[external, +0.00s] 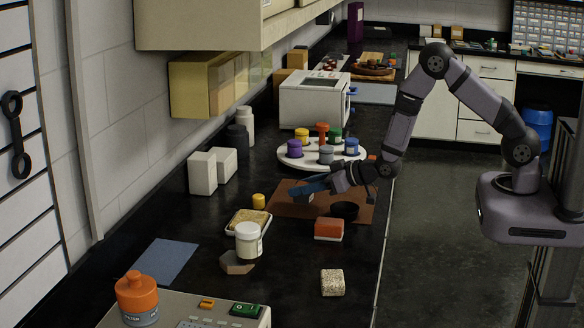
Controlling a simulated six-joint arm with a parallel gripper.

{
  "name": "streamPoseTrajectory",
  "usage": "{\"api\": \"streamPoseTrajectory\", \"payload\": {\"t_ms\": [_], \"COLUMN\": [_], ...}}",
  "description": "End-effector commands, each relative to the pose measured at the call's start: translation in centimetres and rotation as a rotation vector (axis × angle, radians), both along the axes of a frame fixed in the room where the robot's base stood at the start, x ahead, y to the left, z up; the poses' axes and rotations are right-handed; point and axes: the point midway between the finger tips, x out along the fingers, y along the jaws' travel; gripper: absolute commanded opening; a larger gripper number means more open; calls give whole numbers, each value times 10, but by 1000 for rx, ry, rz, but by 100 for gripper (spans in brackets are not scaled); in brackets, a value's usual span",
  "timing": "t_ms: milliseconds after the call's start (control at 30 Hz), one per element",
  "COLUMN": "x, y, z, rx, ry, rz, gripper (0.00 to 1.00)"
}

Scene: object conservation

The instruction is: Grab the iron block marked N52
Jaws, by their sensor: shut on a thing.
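My gripper (314,185) is over the brown mat (285,207) on the dark bench, reaching in from the right. It is shut on a small dark greyish block (309,197), which shows only partly below the bluish fingers. No N52 marking can be read at this size, so I cannot tell from the view that this is the marked iron block. I cannot tell whether the block touches the mat.
A round white tray (284,157) with several coloured jars stands behind the gripper. A black ring-shaped thing (345,211), a red-topped block (328,230), a white jar (249,240) and a speckled block (332,283) are nearer. White boxes (202,177) stand left.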

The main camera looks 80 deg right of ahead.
Motion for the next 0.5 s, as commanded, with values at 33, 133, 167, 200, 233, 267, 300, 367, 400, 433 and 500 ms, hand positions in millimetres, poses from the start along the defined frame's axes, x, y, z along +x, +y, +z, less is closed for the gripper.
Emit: {"api": "streamPoseTrajectory", "payload": {"t_ms": [33,133,167,200,233,267,300,367,400,433,500], "x": [2,3,2,2,2,2,2,2,2,2,2], "y": [0,0,0,0,0,0,0,0,0,0,0], "z": [10,23,27,32,36,40,45,53,57,60,67], "rx": [-2,-2,-2,-1,-1,-1,-2,-2,-1,-1,-2], "ry": [-13,-15,-14,-14,-14,-14,-15,-15,-14,-13,-13], "rz": [0,0,0,0,0,0,0,0,0,0,0], "gripper": [0,0,0,0,0,0,0,0,0,0,0]}}
